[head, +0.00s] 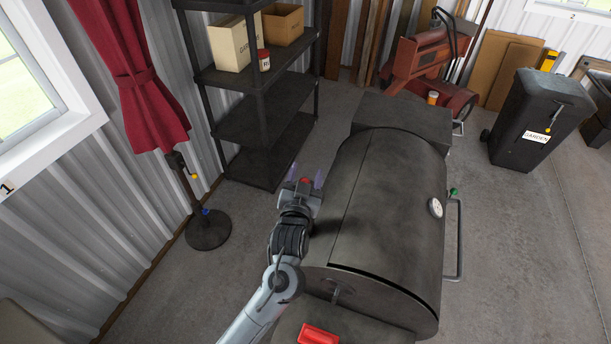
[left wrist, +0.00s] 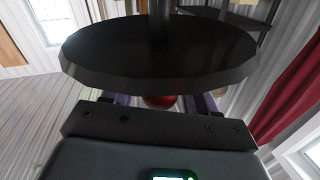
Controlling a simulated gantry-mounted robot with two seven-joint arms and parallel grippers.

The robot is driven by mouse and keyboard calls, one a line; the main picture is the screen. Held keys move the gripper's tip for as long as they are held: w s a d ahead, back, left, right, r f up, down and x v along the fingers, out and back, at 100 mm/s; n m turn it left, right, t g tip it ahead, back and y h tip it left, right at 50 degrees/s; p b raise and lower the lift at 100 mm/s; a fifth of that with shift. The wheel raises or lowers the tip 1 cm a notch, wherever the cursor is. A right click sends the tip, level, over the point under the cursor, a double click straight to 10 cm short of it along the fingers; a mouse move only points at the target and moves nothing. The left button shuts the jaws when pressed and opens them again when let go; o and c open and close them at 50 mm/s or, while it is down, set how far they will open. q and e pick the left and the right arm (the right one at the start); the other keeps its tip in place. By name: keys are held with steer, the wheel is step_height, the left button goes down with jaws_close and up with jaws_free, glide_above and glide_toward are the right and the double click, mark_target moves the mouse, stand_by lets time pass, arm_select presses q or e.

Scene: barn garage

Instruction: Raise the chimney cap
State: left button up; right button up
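The dark barrel smoker (head: 385,210) stands at the centre right in the head view. My left gripper (head: 305,182) is beside its left edge, fingers apart, pointing away from me. A dark round disc with a post (left wrist: 160,50), seemingly the chimney cap, fills the upper middle of the left wrist view, close in front of the fingers and partly hiding them. A red rounded piece (left wrist: 160,101) shows between the spread fingers, with gaps on both sides. I cannot make out the cap clearly in the head view. My right gripper is not in view.
A black shelf (head: 258,134) and a round-based stand (head: 208,231) are to the left of the smoker. A red machine (head: 425,62) is behind it and a dark bin (head: 540,110) to the right. A red piece (head: 318,334) lies at the smoker's front. Concrete floor on the right is clear.

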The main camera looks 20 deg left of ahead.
arm_select(q)
steer(key=shift+s+f, duration=0.1)
steer(key=shift+s+d, duration=0.1)
steer(key=shift+s, duration=0.15)
steer(key=s+d, duration=0.2)
steer(key=s, duration=0.8)
